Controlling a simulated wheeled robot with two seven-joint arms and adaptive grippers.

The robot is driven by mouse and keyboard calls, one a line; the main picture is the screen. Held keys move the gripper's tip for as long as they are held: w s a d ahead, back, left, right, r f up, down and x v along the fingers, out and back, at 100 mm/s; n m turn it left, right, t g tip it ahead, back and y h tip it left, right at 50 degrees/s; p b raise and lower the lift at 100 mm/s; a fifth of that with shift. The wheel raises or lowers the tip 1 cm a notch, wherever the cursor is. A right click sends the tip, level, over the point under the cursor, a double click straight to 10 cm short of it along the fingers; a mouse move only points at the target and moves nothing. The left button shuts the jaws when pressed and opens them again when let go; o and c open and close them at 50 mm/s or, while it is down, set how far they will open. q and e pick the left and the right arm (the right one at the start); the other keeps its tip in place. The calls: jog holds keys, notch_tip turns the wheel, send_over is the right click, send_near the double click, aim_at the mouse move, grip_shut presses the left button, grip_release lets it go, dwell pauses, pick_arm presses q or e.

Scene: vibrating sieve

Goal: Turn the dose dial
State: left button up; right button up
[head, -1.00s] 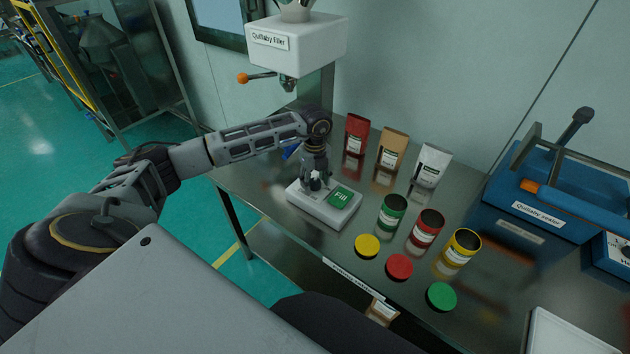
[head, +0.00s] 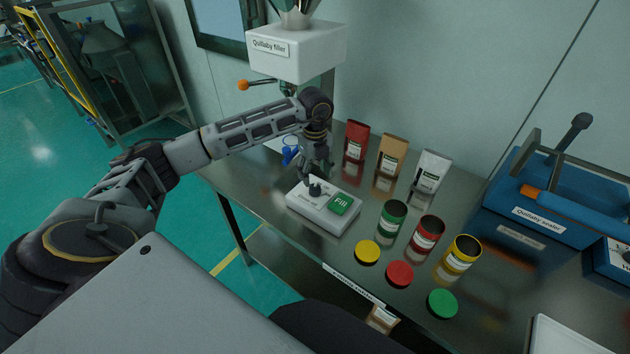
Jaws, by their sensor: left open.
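The dose dial (head: 315,190) is a small dark knob on the left part of a white control box (head: 322,221). A green button marked "Fill" (head: 340,204) sits to its right on the same box. My left gripper (head: 314,178) points down over the dial, with its open fingers just above or around the knob. I cannot tell whether the fingers touch it. My right gripper is not in view.
The Quillaby filler (head: 296,52) stands behind the box. Red (head: 356,140), tan (head: 391,155) and white (head: 431,172) pouches stand to the right. Open green (head: 392,217), red (head: 426,235) and yellow (head: 461,252) tins and loose lids (head: 400,274) lie nearer. The blue sealer (head: 535,205) is far right.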

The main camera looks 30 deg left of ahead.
aim_at(316, 187)
pick_arm(q)
jog(key=shift+r, duration=2.8)
jog(key=shift+d, duration=0.1)
